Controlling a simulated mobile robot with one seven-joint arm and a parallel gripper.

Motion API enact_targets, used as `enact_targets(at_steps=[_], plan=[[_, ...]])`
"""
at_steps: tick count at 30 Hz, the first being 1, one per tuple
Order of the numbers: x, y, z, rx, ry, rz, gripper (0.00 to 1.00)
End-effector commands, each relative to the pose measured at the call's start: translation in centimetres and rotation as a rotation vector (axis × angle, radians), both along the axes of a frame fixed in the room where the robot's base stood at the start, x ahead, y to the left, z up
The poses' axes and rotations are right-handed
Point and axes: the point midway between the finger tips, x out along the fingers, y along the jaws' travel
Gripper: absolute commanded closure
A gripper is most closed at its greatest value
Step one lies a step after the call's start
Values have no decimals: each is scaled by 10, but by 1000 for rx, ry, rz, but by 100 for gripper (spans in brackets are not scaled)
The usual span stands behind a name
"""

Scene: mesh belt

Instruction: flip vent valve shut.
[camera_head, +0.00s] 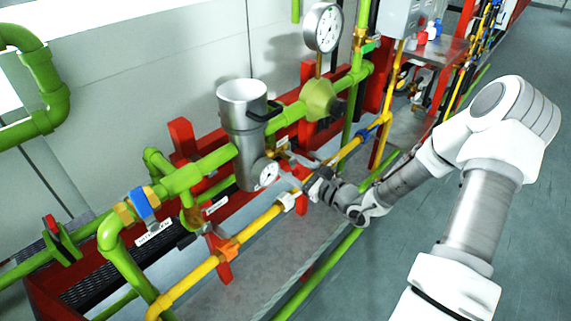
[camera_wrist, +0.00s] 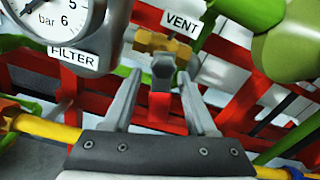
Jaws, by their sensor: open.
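The lever end lies between the fingertips with a gap visible on both sides. I cannot tell how deep it sits between them. In the head view my gripper (camera_head: 292,177) reaches in beside the filter housing (camera_head: 241,125); the valve there is small and partly hidden.
A pressure gauge (camera_wrist: 62,22) with a FILTER label (camera_wrist: 73,56) is close at left in the wrist view. Red frame bars (camera_wrist: 150,110) lie behind the valve. In the head view a yellow pipe (camera_head: 255,225) runs below my gripper, and a blue-handled valve (camera_head: 143,204) stands at left.

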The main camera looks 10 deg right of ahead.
Motion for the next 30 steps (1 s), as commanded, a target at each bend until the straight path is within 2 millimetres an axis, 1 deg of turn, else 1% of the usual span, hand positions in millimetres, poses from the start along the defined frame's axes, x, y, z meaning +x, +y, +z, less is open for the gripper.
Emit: enact_targets(at_steps=[4,12,14,15,20,21,22,30], plan=[[7,5,0,-1,1,1,43],[7,6,0,-1,1,0,43],[7,6,0,-1,1,0,53],[7,6,0,-1,1,0,60],[7,6,0,-1,1,0,89],[7,6,0,-1,1,0,96],[7,6,0,-1,1,0,100],[7,6,1,11,9,1,100]])
